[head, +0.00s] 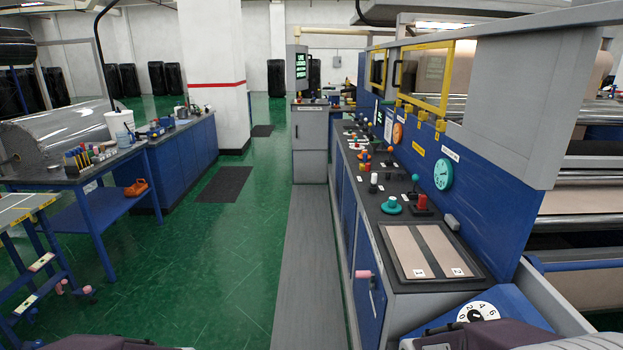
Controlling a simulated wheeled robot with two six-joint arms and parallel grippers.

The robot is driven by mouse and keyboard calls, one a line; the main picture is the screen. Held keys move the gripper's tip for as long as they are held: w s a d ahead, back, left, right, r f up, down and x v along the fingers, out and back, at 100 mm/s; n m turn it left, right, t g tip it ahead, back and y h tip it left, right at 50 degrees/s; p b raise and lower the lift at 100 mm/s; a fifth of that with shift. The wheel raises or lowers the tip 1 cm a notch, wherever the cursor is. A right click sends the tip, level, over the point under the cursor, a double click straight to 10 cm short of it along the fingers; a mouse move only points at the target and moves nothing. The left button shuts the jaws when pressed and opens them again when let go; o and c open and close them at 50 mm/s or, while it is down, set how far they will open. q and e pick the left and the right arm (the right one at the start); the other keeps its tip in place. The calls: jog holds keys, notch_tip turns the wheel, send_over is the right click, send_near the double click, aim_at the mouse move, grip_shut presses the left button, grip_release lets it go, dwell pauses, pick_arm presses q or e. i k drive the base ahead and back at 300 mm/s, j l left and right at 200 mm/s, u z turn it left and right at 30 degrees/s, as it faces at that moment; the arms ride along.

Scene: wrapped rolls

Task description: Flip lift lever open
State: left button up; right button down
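A long control console (375,222) on the right carries several knobs, buttons and small levers. A red control on a black base (421,202) stands on its top beside a teal knob (391,205). A pink-ended handle (363,274) sticks out from the blue console front. I cannot tell which of these is the lift lever, since the labels are too small to read. Neither of my grippers is visible. Dark parts, perhaps of my arms, show only at the bottom edge.
A panel with pads marked 1 and 2 (388,252) lies on the near console top. A white numbered dial (478,312) is at the bottom right. Blue workbenches (95,205) stand on the left. The green floor (235,250) between is mostly clear, with dark mats.

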aim_at(367, 169)
jog(key=i, duration=1.55)
jog(key=i+j, duration=0.1)
jog(key=i, duration=1.5)
jog(key=i+j+z, duration=0.1)
jog(key=i+z, duration=0.4)
jog(key=i+j+z, duration=0.45)
jog(key=i, duration=0.2)
jog(key=i+j+z, duration=0.5)
jog(key=i+l, duration=0.05)
